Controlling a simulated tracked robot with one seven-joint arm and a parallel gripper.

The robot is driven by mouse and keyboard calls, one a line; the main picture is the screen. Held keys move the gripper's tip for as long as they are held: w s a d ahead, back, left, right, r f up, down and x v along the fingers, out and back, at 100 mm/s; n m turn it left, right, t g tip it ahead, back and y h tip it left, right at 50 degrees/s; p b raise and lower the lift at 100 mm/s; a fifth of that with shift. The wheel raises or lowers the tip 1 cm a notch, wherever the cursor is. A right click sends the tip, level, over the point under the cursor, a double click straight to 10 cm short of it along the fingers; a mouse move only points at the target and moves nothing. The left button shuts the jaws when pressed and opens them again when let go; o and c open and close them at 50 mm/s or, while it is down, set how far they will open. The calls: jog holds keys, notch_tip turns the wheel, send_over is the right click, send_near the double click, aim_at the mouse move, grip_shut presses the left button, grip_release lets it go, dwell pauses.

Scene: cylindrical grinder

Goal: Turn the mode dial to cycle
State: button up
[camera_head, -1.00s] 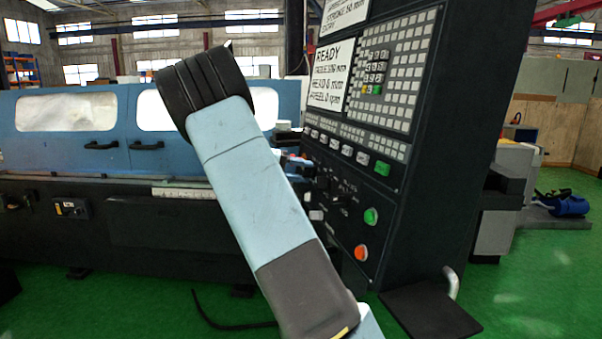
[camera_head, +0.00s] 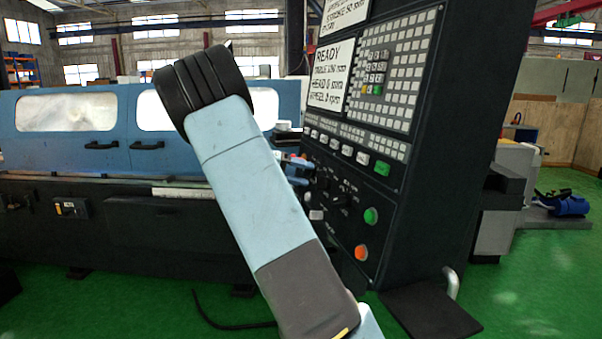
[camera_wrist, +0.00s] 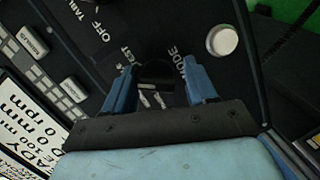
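The mode dial (camera_wrist: 155,73) is a small black knob on the dark control panel, below a partly hidden white MODE label (camera_wrist: 177,56) in the wrist view. My gripper (camera_wrist: 160,66) has its two blue fingers on either side of the dial, with a gap between them. Contact with the dial cannot be made out. White marks show beside the knob, but its pointer setting is not readable. In the head view my arm link hides most of my gripper, and a bit of blue (camera_head: 300,163) shows at the panel's left edge.
The control panel (camera_head: 397,165) carries a green button (camera_head: 371,215), an orange button (camera_head: 361,252) and rows of keys. A white button (camera_wrist: 222,40) lies right of the dial. The blue grinder (camera_head: 165,112) stands behind. A dark shelf (camera_head: 430,312) juts out below the panel.

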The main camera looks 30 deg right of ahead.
jog(key=o, duration=0.3)
jog(key=shift+r, duration=0.1)
jog(key=shift+w, duration=0.1)
jog(key=v, duration=1.3)
jog(key=shift+a, duration=0.4)
jog(key=shift+w, duration=0.1)
jog(key=shift+c, duration=0.5)
